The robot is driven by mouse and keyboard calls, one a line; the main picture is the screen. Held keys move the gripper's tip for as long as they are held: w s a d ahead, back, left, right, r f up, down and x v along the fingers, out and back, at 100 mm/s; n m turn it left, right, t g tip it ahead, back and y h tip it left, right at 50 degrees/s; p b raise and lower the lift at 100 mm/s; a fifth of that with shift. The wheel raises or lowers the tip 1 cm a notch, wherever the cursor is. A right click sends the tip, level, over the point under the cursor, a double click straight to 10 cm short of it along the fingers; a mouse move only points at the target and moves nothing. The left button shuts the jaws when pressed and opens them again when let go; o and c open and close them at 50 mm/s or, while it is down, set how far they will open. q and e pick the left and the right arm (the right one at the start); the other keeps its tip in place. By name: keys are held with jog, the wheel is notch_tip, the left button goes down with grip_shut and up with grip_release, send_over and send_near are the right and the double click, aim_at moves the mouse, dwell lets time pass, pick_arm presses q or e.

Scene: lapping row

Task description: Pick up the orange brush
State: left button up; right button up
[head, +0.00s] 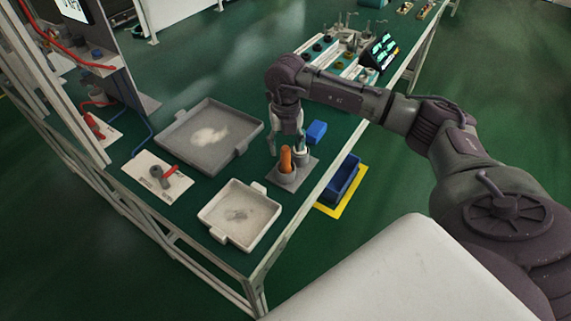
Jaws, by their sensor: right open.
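The orange brush (286,159) stands upright in a grey holder (288,178) on the green-topped bench. Only its orange upper part shows; its lower end is hidden in the holder. My right gripper (287,149) points down at the brush from above, with its fingers around or just beside the brush top. The fingers are open; I cannot tell whether they touch it. My left gripper is not in view.
A large grey tray (168,148) and a smaller pale tray (273,207) lie on the bench. A blue block (316,131) is right of the holder. A blue bin (343,178) stands beyond the bench edge on a yellow-marked patch. A white plate (146,170) holds a red-handled part.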

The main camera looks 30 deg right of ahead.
aim_at(285, 156)
notch_tip(285, 156, down, 4)
jog(key=shift+f+p, duration=0.2)
jog(key=shift+p, duration=0.3)
grip_shut()
